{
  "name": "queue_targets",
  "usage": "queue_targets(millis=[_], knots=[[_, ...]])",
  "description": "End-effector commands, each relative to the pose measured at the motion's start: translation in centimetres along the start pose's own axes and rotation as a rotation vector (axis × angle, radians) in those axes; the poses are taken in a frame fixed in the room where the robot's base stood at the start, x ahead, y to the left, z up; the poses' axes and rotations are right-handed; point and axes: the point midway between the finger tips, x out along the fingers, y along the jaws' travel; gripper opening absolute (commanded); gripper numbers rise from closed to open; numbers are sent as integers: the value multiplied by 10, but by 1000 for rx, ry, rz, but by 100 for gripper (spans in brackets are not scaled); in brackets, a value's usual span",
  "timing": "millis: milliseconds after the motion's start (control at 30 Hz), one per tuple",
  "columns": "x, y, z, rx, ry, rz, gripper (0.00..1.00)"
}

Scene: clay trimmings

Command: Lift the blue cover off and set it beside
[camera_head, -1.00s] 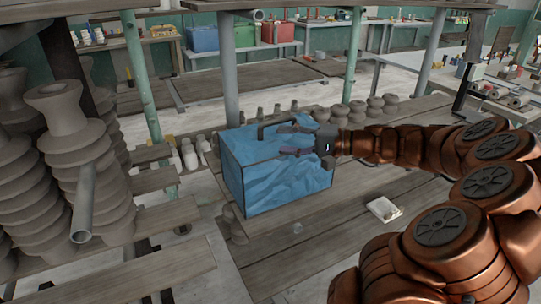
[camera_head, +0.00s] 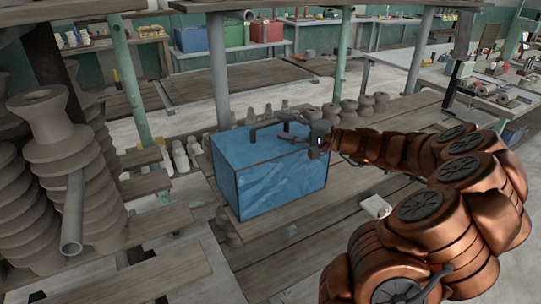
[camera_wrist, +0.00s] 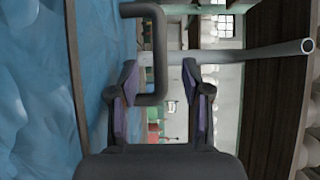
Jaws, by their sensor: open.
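The blue cover (camera_head: 282,186) is a translucent, crinkled box with dark edges, standing upright on the plank table. A dark bar handle (camera_head: 268,125) rises from its top. My gripper (camera_head: 291,134) is over the top of the cover, at the right end of the handle, with its fingers pointing left. In the wrist view my gripper (camera_wrist: 160,82) is open, and the handle (camera_wrist: 158,45) shows between the fingers, closer to the left one. I cannot tell how deep it sits between them. The blue cover (camera_wrist: 30,100) fills the left side there. What is inside the cover is not clear.
A small white block (camera_head: 376,207) lies on the plank table (camera_head: 330,225) right of the cover. Clay pots (camera_head: 365,107) line its back edge. Stacked clay pieces (camera_head: 60,150) and a grey pipe (camera_head: 73,215) stand left. Planks in front of the cover are mostly clear.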

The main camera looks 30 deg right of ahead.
Motion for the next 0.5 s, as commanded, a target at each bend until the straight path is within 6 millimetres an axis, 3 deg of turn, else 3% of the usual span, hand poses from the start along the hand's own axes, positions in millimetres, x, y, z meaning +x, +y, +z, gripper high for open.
queue_targets(millis=[300, 500], knots=[[44, 0, 0, 1, -2, 1, 48], [52, 0, 0, 1, -1, 0, 48]])
